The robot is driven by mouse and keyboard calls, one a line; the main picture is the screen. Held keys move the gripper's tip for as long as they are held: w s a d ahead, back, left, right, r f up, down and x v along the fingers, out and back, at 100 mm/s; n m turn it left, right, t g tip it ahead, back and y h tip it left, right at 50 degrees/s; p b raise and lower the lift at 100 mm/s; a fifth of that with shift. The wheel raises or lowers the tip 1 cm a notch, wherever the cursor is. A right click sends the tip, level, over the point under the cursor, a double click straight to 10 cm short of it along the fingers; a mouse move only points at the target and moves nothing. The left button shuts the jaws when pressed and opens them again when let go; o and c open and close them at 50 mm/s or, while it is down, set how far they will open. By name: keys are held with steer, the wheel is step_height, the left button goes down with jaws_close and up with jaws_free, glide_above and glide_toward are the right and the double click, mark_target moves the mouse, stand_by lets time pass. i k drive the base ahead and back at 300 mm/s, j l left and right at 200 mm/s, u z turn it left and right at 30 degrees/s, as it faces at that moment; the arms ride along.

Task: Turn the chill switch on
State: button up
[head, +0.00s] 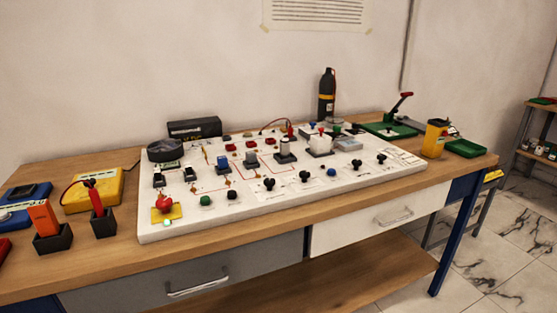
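A white control board (160,232) lies on the wooden workbench (115,258) and carries several knobs, switches and small modules. I cannot read its labels, so I cannot tell which control is the chill switch or how it is set. A row of black knobs, one of them here (305,176), runs along the front right part. A green knob (205,201) and a red control on a yellow plate (164,203) are at the front left. My gripper is not in view.
A yellow box (95,192) and two dark holders, one with an orange tool (43,218), stand left of the board. A black bottle (326,98) stands behind it. A yellow cup (434,138) and green tray (466,148) are at the right. The bench's front strip is clear.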

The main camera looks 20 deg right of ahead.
mark_target(381, 158)
steer(key=z, duration=1.3)
steer(key=i+l, duration=0.1)
steer(key=i, duration=0.5)
steer(key=i+l+u, duration=0.1)
steer(key=i, duration=0.5)
